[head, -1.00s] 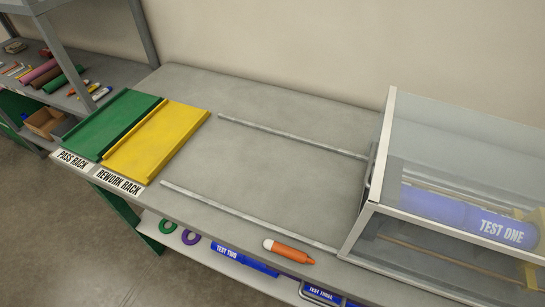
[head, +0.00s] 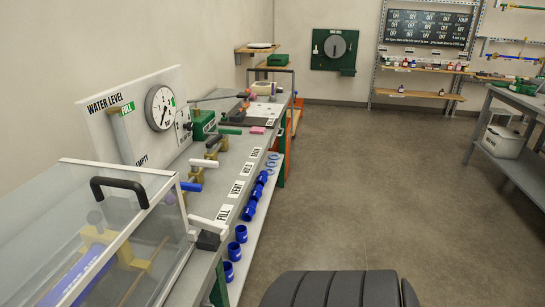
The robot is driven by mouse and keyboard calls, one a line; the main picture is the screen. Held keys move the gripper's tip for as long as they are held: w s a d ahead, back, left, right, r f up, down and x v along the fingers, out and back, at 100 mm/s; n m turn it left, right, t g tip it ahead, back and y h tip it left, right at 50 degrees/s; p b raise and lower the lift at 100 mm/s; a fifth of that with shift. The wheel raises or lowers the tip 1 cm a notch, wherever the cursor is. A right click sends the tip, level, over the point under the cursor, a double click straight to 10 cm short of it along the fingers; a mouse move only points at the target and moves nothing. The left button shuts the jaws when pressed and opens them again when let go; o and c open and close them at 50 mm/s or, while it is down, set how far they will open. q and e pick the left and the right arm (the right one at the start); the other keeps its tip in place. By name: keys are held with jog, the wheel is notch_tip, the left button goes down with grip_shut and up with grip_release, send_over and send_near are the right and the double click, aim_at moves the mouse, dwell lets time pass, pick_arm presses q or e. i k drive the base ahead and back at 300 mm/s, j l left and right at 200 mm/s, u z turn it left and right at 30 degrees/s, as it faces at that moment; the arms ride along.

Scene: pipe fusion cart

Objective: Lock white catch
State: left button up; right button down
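A clear-walled box with a pale frame (head: 95,172) and a black handle (head: 120,190) stands at the left of the head view. At its right front side is a small white lever-like part (head: 207,224) above a dark block (head: 208,241). It looks like the white catch, but it is too small to tell whether it is locked. A blue pipe (head: 82,275) lies inside the box, seen through the clear wall. Neither of my grippers is in view.
Beyond the box, a bench holds a water level board (head: 140,115) with a gauge (head: 160,108) and valves with coloured handles, including a white one (head: 205,163). Blue fittings (head: 248,210) sit on the lower shelf. The floor (head: 340,190) to the right is open.

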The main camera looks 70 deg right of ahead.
aim_at(209, 227)
jog(key=z, duration=1.8)
